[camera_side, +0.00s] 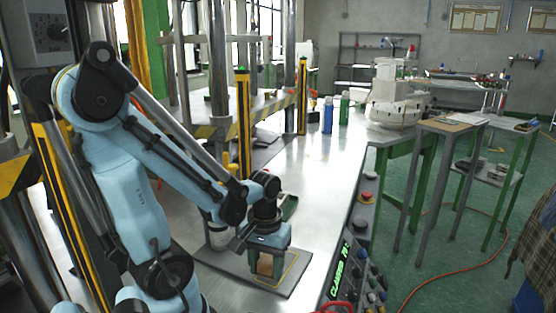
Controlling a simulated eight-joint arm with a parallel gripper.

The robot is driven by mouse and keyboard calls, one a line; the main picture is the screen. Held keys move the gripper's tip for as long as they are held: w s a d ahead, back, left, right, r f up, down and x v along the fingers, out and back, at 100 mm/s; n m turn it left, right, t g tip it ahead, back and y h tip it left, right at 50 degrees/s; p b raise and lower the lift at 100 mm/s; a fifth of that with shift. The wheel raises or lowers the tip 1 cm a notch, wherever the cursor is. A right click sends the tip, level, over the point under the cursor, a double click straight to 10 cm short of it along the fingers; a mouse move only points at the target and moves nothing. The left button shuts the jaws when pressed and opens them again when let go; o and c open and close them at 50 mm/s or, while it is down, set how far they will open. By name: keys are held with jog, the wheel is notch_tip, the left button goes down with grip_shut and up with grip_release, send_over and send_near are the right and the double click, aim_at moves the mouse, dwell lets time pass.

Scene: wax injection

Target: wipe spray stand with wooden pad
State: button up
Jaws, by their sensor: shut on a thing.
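My gripper (268,262) points down at the end of the light-blue arm, low over a dark flat plate (215,259) on the metal table. The plate looks like the spray stand and has a yellow outline on its right part. A brown wooden pad (265,265) shows between the two fingers, and my gripper is shut on it. The pad is close above or touching the plate; I cannot tell which. The fingers hide its sides.
Blue (328,115) and green (344,108) spray bottles stand farther back. A control panel (350,270) with buttons lines the right edge. The table between plate and bottles is mostly clear.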

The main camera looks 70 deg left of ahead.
jog(key=shift+f, duration=1)
dwell(0.4)
jog(key=shift+w+a+r, duration=0.1)
jog(key=shift+w+a, duration=1.2)
jog(key=shift+w, duration=0.25)
jog(key=shift+c, duration=0.4)
jog(key=shift+s+d+f, duration=0.15)
jog(key=shift+s+d, duration=0.6)
jog(key=shift+s, duration=0.1)
jog(key=shift+s+d+f, duration=0.15)
jog(key=shift+s+d, duration=0.55)
jog(key=shift+s, duration=0.15)
jog(key=shift+w+a+r, duration=0.1)
jog(key=shift+r, duration=1.4)
jog(key=shift+w+a+r, duration=0.1)
jog(key=shift+r, duration=1.4)
